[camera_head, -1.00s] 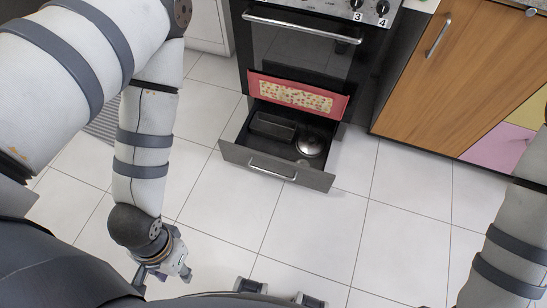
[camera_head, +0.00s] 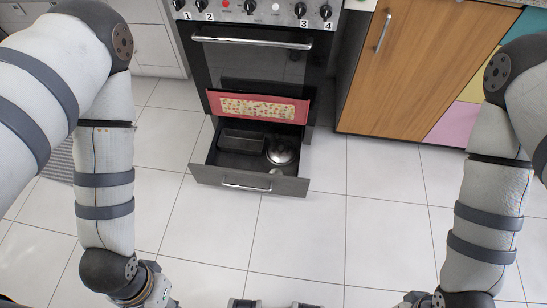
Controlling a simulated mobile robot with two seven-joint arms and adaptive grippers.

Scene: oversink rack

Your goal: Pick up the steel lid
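The steel lid (camera_head: 282,152) is a round, shiny dome lying in the right part of the open drawer (camera_head: 250,185) below the oven. Beside it on the left in the drawer is a dark rectangular pan (camera_head: 242,139). My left arm hangs at the left, with part of its gripper (camera_head: 160,298) at the bottom edge of the picture. My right arm comes down at the right, and only its wrist end shows at the bottom edge. Both hands are well in front of the drawer and apart from the lid. The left fingertips are cut off, and the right fingers are out of the picture.
A wooden cabinet (camera_head: 420,75) stands to the right of the stove. The tiled floor (camera_head: 310,230) in front of the drawer is clear.

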